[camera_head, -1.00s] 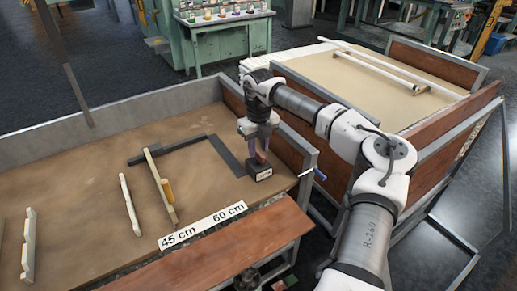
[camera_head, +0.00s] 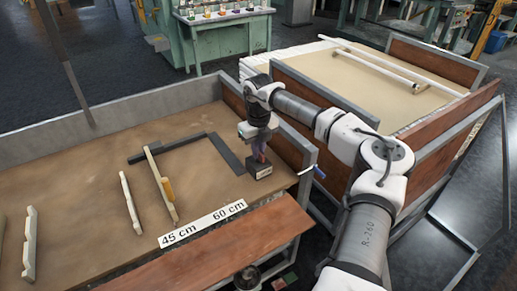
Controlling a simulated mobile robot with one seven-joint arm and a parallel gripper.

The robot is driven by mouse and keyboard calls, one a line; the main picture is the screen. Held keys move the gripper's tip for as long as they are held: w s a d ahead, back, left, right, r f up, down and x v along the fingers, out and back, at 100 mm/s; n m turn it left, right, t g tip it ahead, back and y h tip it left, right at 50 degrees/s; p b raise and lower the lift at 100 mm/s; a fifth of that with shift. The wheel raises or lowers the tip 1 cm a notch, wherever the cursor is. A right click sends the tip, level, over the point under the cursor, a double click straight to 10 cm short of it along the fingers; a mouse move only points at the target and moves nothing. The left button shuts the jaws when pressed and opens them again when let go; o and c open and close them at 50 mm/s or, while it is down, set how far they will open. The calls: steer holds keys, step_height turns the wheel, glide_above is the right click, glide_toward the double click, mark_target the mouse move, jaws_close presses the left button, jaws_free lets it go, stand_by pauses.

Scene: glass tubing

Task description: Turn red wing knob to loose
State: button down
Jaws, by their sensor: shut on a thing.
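My gripper (camera_head: 259,153) points down over a small dark block with a white label (camera_head: 259,170) on the right part of the brown workbench (camera_head: 80,180). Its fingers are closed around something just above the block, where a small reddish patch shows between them. The red wing knob itself is mostly hidden by the fingers, and I cannot make out its wings or its angle.
A dark angled frame (camera_head: 228,153) lies left of the block. A wooden strip with a yellow piece (camera_head: 168,190) and white notched strips (camera_head: 131,203) lie farther left. A white scale marked 45 cm and 60 cm (camera_head: 203,223) runs along the front edge. A blue-ended handle (camera_head: 319,172) sticks out at the right.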

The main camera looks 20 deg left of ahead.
steer(key=shift+n, duration=0.3)
steer(key=n, duration=1.3)
steer(key=shift+a+n, duration=0.1)
steer(key=shift+n, duration=2)
steer(key=c, duration=1.5)
jaws_free()
steer(key=shift+r, duration=0.1)
